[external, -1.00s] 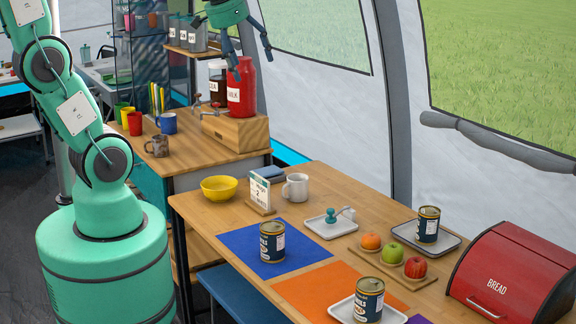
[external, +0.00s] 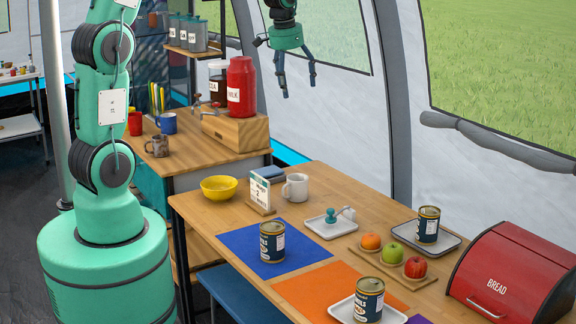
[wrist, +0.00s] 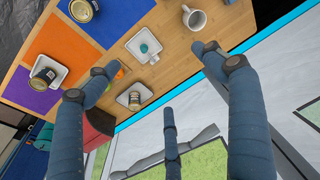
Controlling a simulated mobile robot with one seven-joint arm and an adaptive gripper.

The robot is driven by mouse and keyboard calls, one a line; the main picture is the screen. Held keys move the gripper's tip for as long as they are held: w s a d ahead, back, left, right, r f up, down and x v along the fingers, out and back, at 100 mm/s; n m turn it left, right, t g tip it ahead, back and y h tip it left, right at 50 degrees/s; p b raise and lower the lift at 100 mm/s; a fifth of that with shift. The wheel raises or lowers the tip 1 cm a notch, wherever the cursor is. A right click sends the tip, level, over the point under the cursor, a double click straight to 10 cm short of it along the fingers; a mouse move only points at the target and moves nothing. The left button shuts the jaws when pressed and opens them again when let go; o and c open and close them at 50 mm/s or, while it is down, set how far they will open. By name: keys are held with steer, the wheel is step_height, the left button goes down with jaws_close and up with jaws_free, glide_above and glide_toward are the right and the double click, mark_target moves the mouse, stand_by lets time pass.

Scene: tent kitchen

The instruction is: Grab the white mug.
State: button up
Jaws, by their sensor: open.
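The white mug (external: 295,187) stands upright on the wooden table, behind the small menu stand and to the right of the yellow bowl. In the wrist view the white mug (wrist: 195,18) is near the top edge, beyond the spread fingertips. My gripper (external: 297,88) is open and empty, high above the table's far edge, well above the mug and apart from it. In the wrist view my gripper's fingers (wrist: 160,70) are spread wide with nothing between them.
The menu stand (external: 260,194), yellow bowl (external: 219,188) and a blue folded item (external: 269,172) are close to the mug. A white tray (external: 330,226) with a teal-handled item lies in front. Cans, fruit and the red bread box (external: 512,275) are further right. The tent wall is behind.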

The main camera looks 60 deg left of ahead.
steer(key=w+a+f+g, duration=0.1)
steer(key=w+a+f, duration=0.6)
steer(key=f, duration=0.4)
steer(key=g+b, duration=0.1)
steer(key=b, duration=0.1)
glide_above(296, 179)
steer(key=s+d, duration=0.2)
steer(key=d, duration=0.2)
step_height(296, 179, down, 16)
steer(key=shift+s+a+n+h, duration=0.1)
steer(key=shift+a+n+h, duration=0.05)
steer(key=shift+n+h, duration=0.15)
steer(key=shift+f, duration=0.1)
step_height(296, 179, down, 8)
steer(key=b, duration=0.1)
steer(key=shift+f, duration=0.25)
steer(key=shift+a+f+b, duration=0.15)
steer(key=shift+f+b, duration=0.75)
steer(key=shift+f, duration=1.6)
